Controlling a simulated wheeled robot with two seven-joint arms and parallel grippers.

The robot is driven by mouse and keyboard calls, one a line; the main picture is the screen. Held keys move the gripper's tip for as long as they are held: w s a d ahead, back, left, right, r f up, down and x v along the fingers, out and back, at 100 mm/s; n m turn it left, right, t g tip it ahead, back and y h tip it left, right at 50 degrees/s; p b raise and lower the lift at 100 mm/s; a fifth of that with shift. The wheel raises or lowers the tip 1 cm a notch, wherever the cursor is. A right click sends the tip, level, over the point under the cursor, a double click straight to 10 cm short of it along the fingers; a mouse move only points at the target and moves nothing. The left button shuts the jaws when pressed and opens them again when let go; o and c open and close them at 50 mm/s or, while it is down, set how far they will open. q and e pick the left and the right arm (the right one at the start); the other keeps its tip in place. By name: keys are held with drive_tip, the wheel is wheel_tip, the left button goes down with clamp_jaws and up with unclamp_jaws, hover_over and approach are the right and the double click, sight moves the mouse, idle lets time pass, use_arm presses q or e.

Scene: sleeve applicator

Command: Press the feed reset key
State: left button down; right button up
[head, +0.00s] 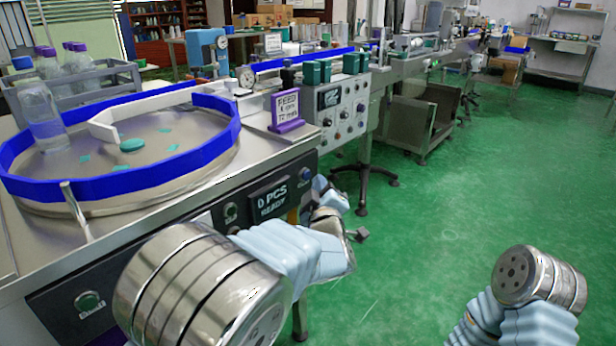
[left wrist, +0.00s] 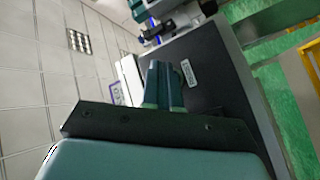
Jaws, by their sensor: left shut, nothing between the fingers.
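The machine's black front panel (head: 175,245) carries a lit display (head: 270,197) reading "0 PCS READY". A round green-ringed button (head: 231,212) is left of the display, another (head: 89,301) is at the panel's lower left, and a small blue button (head: 306,173) is at its right end. I cannot read which one is the feed reset key. My left gripper (head: 322,186) is by the panel's right end, partly hidden by my arm. In the left wrist view its fingers (left wrist: 163,88) are shut and empty before a dark face with a small unreadable label (left wrist: 188,72).
A turntable with a blue rim (head: 125,181) and a clear bottle (head: 40,115) stand on the machine top. A purple sign stand (head: 286,126) and a grey control box (head: 342,108) are behind the panel. Green floor (head: 450,220) lies open to the right. My right gripper is out of view.

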use_arm(q)
drive_tip(key=s+d, duration=0.1)
drive_tip(key=d, duration=0.1)
drive_tip(key=s+d, duration=0.2)
idle(0.3)
drive_tip(key=shift+d, duration=0.1)
idle(0.4)
